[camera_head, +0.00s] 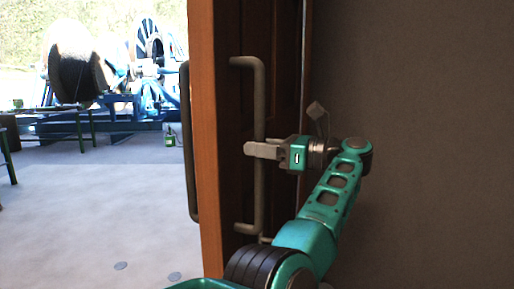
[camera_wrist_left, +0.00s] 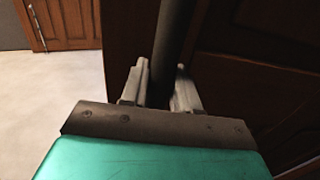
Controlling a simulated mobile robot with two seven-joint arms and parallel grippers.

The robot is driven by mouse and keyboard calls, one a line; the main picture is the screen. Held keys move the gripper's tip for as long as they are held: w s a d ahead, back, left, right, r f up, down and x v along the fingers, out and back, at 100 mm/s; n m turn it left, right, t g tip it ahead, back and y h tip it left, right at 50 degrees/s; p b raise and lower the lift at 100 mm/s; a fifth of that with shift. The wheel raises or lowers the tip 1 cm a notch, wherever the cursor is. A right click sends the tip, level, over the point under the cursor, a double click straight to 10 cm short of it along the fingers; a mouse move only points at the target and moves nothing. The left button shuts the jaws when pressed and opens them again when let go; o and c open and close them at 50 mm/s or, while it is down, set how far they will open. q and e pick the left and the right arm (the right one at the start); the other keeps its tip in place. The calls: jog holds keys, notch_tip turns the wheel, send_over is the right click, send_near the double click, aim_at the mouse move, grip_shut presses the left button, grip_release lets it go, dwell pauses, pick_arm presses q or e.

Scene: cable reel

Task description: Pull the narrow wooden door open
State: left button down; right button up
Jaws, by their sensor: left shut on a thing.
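The narrow wooden door (camera_head: 208,130) stands ajar in the head view, its orange-brown edge toward me and its dark panelled face turned to the right. A long grey vertical handle (camera_head: 259,105) is on that face; a second handle (camera_head: 188,140) shows on the other side. My left gripper (camera_head: 262,150) is at the middle of the near handle, shut around the bar. In the left wrist view the dark handle bar (camera_wrist_left: 172,50) runs between the two fingers of the gripper (camera_wrist_left: 160,88). My right gripper is in neither view.
A plain grey-brown wall (camera_head: 430,120) fills the right side. Left of the door, an opening shows a pale floor (camera_head: 100,200), large cable reels (camera_head: 75,65) and a green-legged stand (camera_head: 85,128). Another wooden door (camera_wrist_left: 65,22) shows in the wrist view.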

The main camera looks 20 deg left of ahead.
pick_arm(q)
jog(key=shift+d, duration=0.15)
dwell(0.3)
jog(key=c, duration=1)
grip_release()
jog(key=shift+r, duration=0.1)
